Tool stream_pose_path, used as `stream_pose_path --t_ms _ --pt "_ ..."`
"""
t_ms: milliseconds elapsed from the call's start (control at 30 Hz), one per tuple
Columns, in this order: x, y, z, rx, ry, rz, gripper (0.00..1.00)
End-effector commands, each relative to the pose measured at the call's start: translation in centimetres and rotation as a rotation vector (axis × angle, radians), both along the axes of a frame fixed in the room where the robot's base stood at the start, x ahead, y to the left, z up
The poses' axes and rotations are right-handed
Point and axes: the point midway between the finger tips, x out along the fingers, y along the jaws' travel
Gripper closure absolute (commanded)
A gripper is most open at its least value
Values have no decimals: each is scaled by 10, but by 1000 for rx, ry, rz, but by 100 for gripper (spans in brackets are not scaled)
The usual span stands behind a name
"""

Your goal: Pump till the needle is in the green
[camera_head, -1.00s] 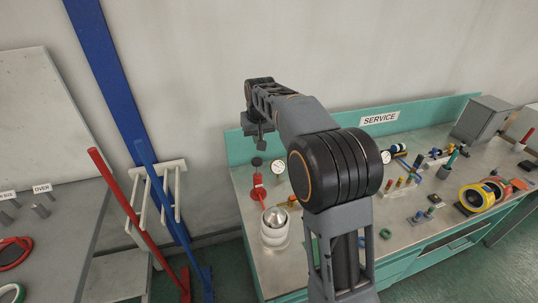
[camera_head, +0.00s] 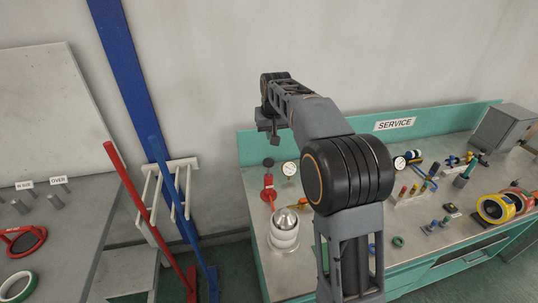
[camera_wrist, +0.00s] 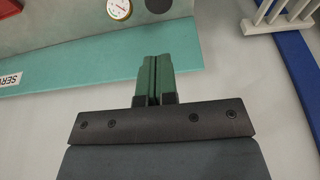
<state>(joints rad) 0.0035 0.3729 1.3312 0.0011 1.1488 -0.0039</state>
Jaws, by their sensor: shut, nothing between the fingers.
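The pump is a red body (camera_head: 268,189) with a black round knob (camera_head: 268,162) on top, upright at the left end of the service bench. A white-faced dial gauge (camera_head: 290,169) stands just right of it; its needle and any green zone are too small to read. In the wrist view the gauge (camera_wrist: 119,9) and the black knob (camera_wrist: 158,4) show at the top edge, partly cut off. My gripper (camera_head: 274,141) hangs above the knob, apart from it. In the wrist view its green fingers (camera_wrist: 155,60) are together and empty.
A white stacked container with a metal cone (camera_head: 284,228) stands in front of the pump. The teal back panel (camera_head: 440,119) runs behind the bench. Another gauge (camera_head: 400,163) and several small parts lie right.

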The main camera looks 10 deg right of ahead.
Motion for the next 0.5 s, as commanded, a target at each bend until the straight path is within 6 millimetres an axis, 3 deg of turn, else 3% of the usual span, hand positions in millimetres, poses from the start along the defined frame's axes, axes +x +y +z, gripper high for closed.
stream_pose_path --t_ms 200,500 --pt "11 0 -41 0 5 0 100" --pt "17 0 -83 0 3 0 100"
